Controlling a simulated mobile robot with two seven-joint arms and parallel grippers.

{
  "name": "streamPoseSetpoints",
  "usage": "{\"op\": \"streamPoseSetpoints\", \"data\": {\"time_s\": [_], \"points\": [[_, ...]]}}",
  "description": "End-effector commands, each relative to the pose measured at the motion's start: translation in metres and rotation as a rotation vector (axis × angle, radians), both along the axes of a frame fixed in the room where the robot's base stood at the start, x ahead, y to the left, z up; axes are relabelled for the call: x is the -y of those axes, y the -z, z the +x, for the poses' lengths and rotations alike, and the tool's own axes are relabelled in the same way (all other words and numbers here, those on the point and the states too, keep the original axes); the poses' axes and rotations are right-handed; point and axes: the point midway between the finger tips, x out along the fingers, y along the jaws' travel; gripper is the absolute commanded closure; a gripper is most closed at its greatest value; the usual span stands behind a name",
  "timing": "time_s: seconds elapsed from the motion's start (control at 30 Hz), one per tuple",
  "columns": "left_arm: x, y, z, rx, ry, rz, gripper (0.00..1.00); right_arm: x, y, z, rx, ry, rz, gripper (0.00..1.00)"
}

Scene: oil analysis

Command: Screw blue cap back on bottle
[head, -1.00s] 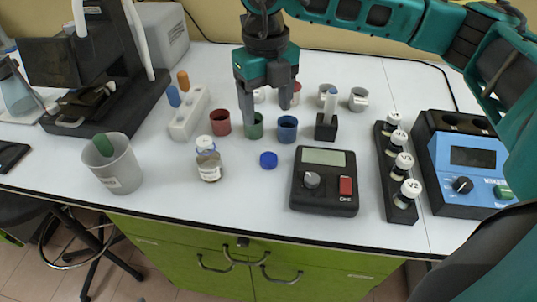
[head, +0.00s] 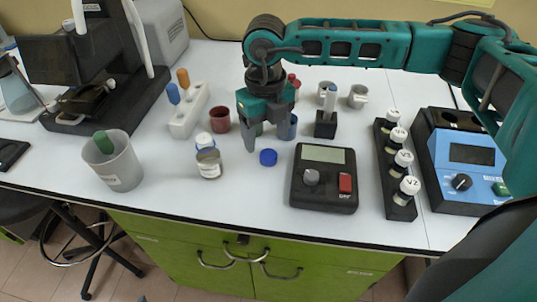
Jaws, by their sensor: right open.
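The blue cap (head: 268,157) lies flat on the white table. The bottle (head: 209,168) is a small labelled jar, upright to the left of the cap and apart from it. A white and blue top (head: 204,141) shows just behind the bottle's rim; I cannot tell whether it belongs to the bottle or to another thing. My right gripper (head: 267,140) is open and empty, pointing down, with its fingertips just above and behind the cap. My left gripper is not in view.
Red (head: 220,119) and blue (head: 292,128) cups stand behind; a green one is mostly hidden by my gripper. A black scale (head: 324,194) is right of the cap, a vial rack (head: 401,207) farther right. A grey beaker (head: 117,168) stands left. The table's front is clear.

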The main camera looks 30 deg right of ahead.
Motion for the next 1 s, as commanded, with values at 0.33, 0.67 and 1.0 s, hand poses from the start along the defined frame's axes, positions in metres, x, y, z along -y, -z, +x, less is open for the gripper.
{"op": "streamPoseSetpoints", "data": {"time_s": [0.33, 0.67, 1.0], "points": [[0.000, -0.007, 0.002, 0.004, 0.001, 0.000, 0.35, 0.004, 0.030, -0.004, -0.004, 0.001, -0.001, 0.29], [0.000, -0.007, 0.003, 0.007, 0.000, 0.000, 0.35, 0.003, 0.052, -0.004, 0.000, 0.001, 0.002, 0.29], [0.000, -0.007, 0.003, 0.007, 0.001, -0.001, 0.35, 0.003, 0.052, -0.004, 0.000, 0.001, 0.002, 0.40]]}}
